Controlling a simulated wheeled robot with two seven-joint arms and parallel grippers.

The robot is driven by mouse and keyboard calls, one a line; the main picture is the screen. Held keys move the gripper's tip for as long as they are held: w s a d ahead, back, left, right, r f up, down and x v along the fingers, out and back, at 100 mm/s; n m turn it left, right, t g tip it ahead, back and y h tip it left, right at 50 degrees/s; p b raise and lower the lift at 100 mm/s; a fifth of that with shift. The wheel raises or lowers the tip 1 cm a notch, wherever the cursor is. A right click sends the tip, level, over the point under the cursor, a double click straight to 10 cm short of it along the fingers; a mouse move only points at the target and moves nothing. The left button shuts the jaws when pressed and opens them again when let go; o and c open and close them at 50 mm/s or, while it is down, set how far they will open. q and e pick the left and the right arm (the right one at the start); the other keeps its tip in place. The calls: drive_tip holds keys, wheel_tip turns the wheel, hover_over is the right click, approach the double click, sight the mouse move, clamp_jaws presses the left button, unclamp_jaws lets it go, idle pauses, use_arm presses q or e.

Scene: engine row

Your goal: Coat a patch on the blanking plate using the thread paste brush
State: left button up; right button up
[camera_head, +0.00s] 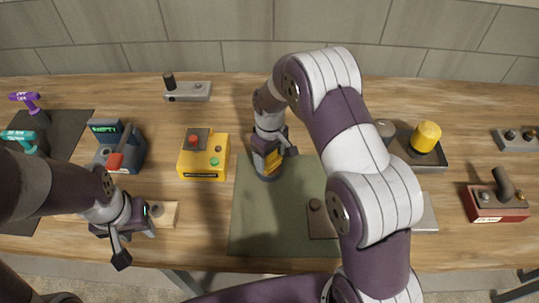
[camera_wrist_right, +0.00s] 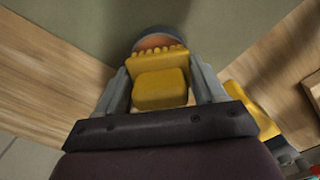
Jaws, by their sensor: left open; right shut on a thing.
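My right gripper (camera_head: 268,160) is shut on a yellow block-like piece (camera_head: 272,161), likely the thread paste brush. The piece also shows between the fingers in the right wrist view (camera_wrist_right: 160,85), with a toothed edge. Just beyond it is a round blue-grey rim with a tan inside (camera_wrist_right: 155,40), partly hidden; whether they touch is unclear. A brownish plate with a knob (camera_head: 320,222) lies on the green mat, partly behind my right arm; it may be the blanking plate. My left gripper (camera_head: 137,243) is open and empty, beside a small wooden block (camera_head: 165,216).
A yellow button box (camera_head: 204,162) stands left of the green mat (camera_head: 262,238). A red box (camera_head: 497,206) stands far right. The mat's front left is clear.

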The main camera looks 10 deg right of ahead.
drive_tip(key=shift+f, duration=0.35)
drive_tip(key=shift+f, duration=0.1)
idle(1.1)
wheel_tip(320, 180, up, 7)
drive_tip(key=p, duration=0.5)
drive_tip(key=shift+p, duration=0.3)
idle(0.5)
